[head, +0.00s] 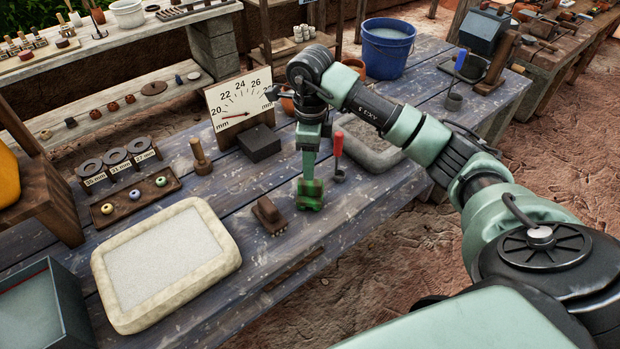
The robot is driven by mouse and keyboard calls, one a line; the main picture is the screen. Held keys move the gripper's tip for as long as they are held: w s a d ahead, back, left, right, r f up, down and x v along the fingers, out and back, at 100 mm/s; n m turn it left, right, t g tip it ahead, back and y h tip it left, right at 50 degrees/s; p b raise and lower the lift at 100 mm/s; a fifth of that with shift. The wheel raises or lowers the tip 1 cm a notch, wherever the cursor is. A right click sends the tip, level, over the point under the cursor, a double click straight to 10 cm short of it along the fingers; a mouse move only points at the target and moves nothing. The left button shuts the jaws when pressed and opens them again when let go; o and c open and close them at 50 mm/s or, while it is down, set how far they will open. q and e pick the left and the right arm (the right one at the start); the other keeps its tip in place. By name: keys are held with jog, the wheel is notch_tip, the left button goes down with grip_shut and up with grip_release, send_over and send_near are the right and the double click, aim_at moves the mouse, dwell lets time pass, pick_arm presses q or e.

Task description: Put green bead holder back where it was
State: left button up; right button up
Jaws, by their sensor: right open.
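My right gripper (310,182) points straight down over the middle of the blue-grey table, with its fingertips close to the tabletop. A dark green, blocky shape with brownish patches (309,197) shows at its fingertips. I cannot tell whether this is the green bead holder or part of the fingers. Just right of it stands an upright tool with a red handle (338,146) and a small dark cup at its foot. A similar blue-handled one (459,62) stands farther back. No other green-handled one shows. My left gripper is not in view.
A small brown stand (268,214) is left of the gripper. A pale-rimmed sand tray (222,226) lies front left, a grey basin (395,160) behind my right arm. A bead tray (112,217), black block (260,145), dial gauge (239,102) and blue bucket (388,50) stand around.

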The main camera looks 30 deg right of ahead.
jog(key=shift+r, duration=1.95)
